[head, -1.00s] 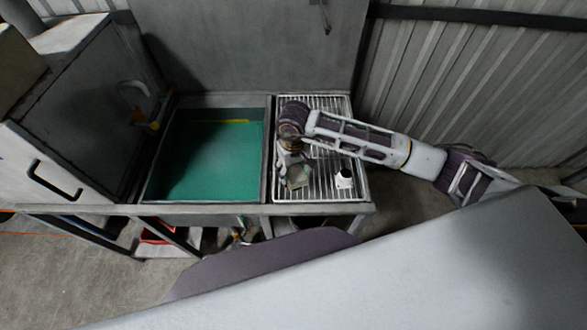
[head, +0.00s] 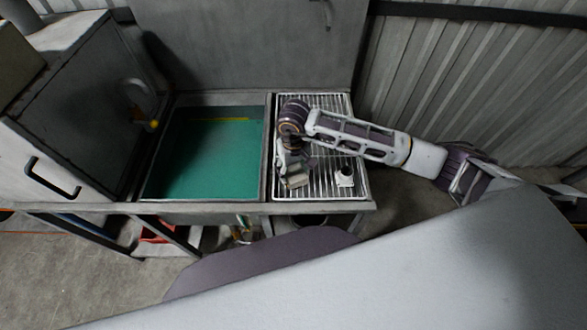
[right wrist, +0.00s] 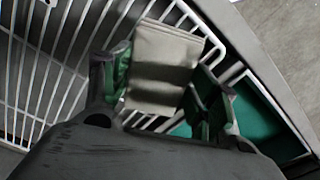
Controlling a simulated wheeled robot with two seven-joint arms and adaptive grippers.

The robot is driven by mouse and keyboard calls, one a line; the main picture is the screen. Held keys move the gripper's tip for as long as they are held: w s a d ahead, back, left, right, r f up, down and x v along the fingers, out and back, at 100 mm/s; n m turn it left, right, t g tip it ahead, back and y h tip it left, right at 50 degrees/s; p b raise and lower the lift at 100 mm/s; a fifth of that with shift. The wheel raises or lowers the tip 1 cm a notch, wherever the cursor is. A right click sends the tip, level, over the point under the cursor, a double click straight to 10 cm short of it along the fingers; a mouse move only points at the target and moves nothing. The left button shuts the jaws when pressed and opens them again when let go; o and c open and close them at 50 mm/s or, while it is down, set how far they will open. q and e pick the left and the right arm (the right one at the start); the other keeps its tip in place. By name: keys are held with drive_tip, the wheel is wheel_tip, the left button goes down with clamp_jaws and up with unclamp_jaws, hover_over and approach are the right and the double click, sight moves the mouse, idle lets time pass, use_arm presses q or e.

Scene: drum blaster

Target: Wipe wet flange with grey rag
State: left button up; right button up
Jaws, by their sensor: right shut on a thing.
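My right gripper (head: 293,173) reaches in from the right over the wire rack (head: 325,192) and points down. It is shut on the grey rag (head: 298,180), a small folded pale grey piece. In the right wrist view the rag (right wrist: 162,65) sits between the green-padded fingers, above the rack's white wires. A small pale round part with a dark top, which looks like the flange (head: 344,178), stands on the rack to the right of the rag, apart from it. Whether it is wet cannot be told. My left gripper is not in view.
An open basin with a green inside (head: 208,160) lies left of the rack. A grey cabinet door with a black handle (head: 52,179) stands at the far left. A tall panel (head: 250,45) and a corrugated wall (head: 470,80) close off the back.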

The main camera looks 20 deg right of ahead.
drive_tip(key=shift+w+f, duration=0.1)
drive_tip(key=shift+f, duration=0.05)
drive_tip(key=shift+w+b, duration=0.35)
drive_tip(key=shift+b, duration=0.1)
drive_tip(key=shift+w+a+b, duration=0.1)
drive_tip(key=shift+w+b, duration=0.4)
drive_tip(key=shift+w, duration=0.15)
drive_tip(key=shift+s, duration=0.1)
drive_tip(key=shift+s+d, duration=0.15)
drive_tip(key=shift+s, duration=0.95)
drive_tip(key=shift+s+d, duration=0.1)
drive_tip(key=shift+s, duration=0.95)
drive_tip(key=shift+w, duration=0.1)
drive_tip(key=shift+w+a+b, duration=0.15)
drive_tip(key=shift+w+b, duration=0.75)
drive_tip(key=shift+w, duration=0.2)
drive_tip(key=shift+w+a+b, duration=0.1)
drive_tip(key=shift+w+b, duration=0.8)
drive_tip(key=shift+w, duration=0.15)
drive_tip(key=shift+s, duration=0.25)
drive_tip(key=shift+s+d+b, duration=0.15)
drive_tip(key=shift+s+b, duration=0.05)
drive_tip(key=shift+s, duration=0.8)
drive_tip(key=shift+s+d+b, duration=0.1)
drive_tip(key=shift+s+b, duration=0.1)
drive_tip(key=shift+s, duration=0.8)
